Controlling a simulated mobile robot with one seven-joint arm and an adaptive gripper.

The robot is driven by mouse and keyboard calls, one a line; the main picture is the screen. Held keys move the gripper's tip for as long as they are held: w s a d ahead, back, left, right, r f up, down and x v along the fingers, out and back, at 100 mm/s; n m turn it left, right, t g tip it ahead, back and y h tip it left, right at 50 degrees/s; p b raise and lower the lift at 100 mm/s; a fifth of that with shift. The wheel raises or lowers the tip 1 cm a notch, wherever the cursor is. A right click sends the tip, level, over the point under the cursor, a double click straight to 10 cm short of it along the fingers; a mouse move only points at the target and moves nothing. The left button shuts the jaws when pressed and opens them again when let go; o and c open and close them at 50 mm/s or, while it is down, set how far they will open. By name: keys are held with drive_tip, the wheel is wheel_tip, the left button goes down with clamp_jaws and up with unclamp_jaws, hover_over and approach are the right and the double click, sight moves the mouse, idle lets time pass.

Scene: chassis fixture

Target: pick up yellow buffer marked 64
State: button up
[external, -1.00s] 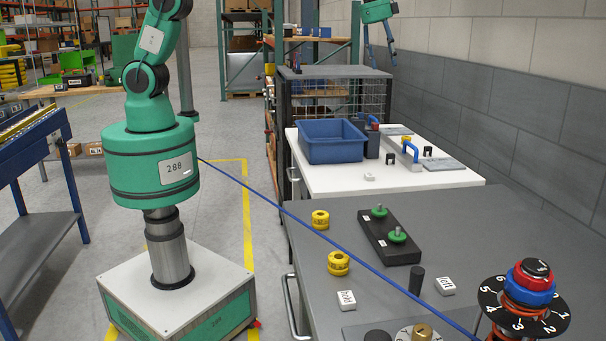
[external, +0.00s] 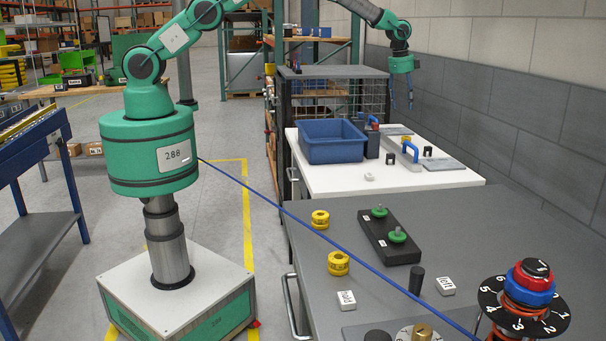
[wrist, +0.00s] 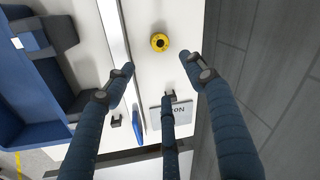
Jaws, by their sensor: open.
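A yellow ring-shaped buffer (wrist: 160,42) with a dark centre lies on the white tabletop in the wrist view, above and beyond my fingertips. My gripper (wrist: 163,70) is open and empty, its dark blue fingers spread, with nothing between them. In the external view my gripper (external: 401,104) hangs fingers down above the far side of the white table. Two more yellow buffers, a farther one (external: 320,219) and a nearer one (external: 338,263), stand on the grey table, well away from my gripper. I cannot read 64 on any of them.
A blue bin (external: 333,147) stands at the left of the white table (external: 400,184). A blue-handled block (external: 411,156), small black clips and a grey plate (external: 443,164) lie near my gripper. The grey wall (external: 500,130) is close on the right.

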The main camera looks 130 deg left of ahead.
drive_tip(key=shift+s+a+f, duration=0.3)
drive_tip(key=shift+a+f, duration=0.4)
hover_over(404, 137)
drive_tip(key=shift+a+f, duration=0.2)
drive_tip(key=shift+f, duration=4)
drive_tip(key=shift+f, duration=0.1)
drive_tip(key=shift+w+a+f, duration=0.1)
drive_tip(key=shift+w+f, duration=0.05)
drive_tip(key=shift+f, duration=1.1)
drive_tip(key=shift+w+a+f, duration=0.1)
drive_tip(key=shift+f, duration=1.15)
drive_tip(key=c, duration=1.2)
